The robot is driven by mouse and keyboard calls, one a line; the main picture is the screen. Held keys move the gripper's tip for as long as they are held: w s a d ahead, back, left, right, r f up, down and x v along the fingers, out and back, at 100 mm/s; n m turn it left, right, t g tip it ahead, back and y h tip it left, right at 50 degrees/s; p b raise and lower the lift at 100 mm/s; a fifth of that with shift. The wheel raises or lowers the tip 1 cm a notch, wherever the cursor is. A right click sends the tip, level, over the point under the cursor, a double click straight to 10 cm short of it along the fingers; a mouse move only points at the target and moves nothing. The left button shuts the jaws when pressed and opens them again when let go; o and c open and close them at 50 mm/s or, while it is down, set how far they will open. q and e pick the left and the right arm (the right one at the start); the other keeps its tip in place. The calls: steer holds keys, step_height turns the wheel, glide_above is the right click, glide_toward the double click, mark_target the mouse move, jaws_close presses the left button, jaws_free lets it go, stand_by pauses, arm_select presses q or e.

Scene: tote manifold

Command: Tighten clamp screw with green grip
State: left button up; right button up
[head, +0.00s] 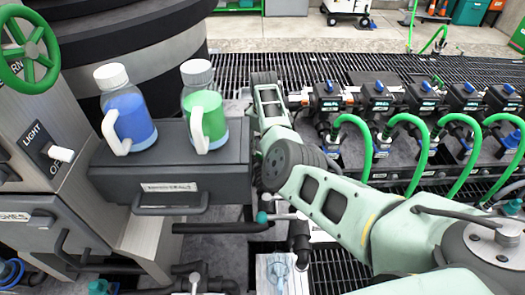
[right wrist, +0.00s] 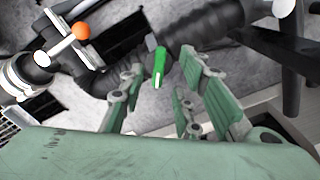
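The green grip (right wrist: 159,66) of the clamp screw shows in the right wrist view, near the middle, in front of a dark ribbed hose. My right gripper (right wrist: 163,72) is open, with its pale green fingers on both sides of the grip in the picture. A gap shows between the fingers and the grip, and I cannot tell the depth between them. In the head view my right arm reaches in from the right, past the bottle shelf. I cannot pick out the clamp screw for certain there. My left gripper is not in view.
A dark shelf (head: 172,172) holds a blue bottle (head: 127,108) and a green bottle (head: 205,112), left of my arm. Valves with green hoses (head: 352,128) stand at the right. An orange-tipped lever (right wrist: 64,45) and dark pipes crowd the right wrist view.

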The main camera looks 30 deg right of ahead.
step_height(320, 180, down, 3)
steer(key=shift+w+r, duration=0.1)
steer(key=shift+w, duration=0.05)
steer(key=shift+w+a+f, duration=0.1)
steer(key=shift+w+f, duration=0.05)
steer(key=shift+f, duration=0.3)
steer(key=c, duration=0.4)
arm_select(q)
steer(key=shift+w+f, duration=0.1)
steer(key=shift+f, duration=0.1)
arm_select(e)
jaws_close()
